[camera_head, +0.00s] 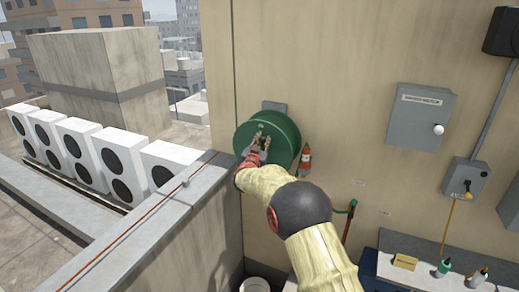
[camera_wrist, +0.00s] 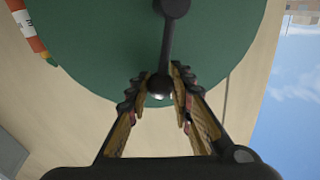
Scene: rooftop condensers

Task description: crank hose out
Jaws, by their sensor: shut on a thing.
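A round green hose reel (camera_head: 281,142) is mounted on the beige wall, left of centre in the head view. In the wrist view the green reel face (camera_wrist: 100,45) fills the upper middle. A dark crank arm runs from the hub at the top down to a round crank knob (camera_wrist: 158,84). My gripper (camera_head: 260,143) is in front of the reel's face. In the wrist view my gripper (camera_wrist: 160,92) has its two fingers on either side of the knob, shut on it. An orange and white hose nozzle (camera_head: 305,155) hangs at the reel's right side.
A grey service box (camera_head: 421,117) and a switch box (camera_head: 465,179) are on the wall to the right. A bench (camera_head: 392,268) with bottles stands lower right. A parapet (camera_head: 150,225) meets the wall at left. A white bucket (camera_head: 255,286) stands below.

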